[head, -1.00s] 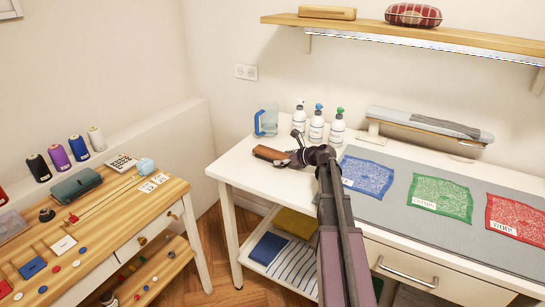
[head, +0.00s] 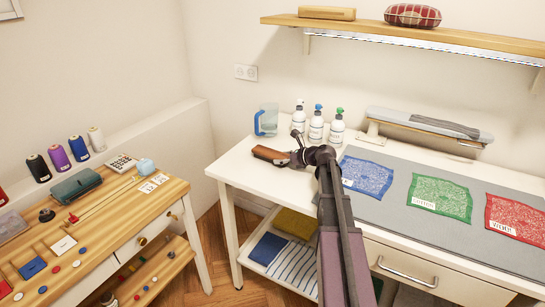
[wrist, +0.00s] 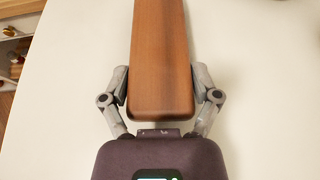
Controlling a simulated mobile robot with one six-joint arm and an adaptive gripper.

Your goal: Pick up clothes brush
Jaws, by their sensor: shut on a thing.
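The clothes brush shows its brown wooden back (wrist: 162,60) in the wrist view, long and pointing away from my gripper. In the head view the brush (head: 270,155) is at the left part of the white table, beyond the end of my arm. My gripper (wrist: 162,100) is shut on the near end of the brush, one finger along each side. In the head view my gripper (head: 292,158) is low over the table top. The underside of the brush is hidden, and I cannot tell whether it touches the table.
A blue-handled jug (head: 266,120) and several spray bottles (head: 316,127) stand behind the brush. A grey mat (head: 400,222) with blue, green and red cloths lies to the right. A wooden sewing table (head: 120,225) stands at the left. The table's left front corner is clear.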

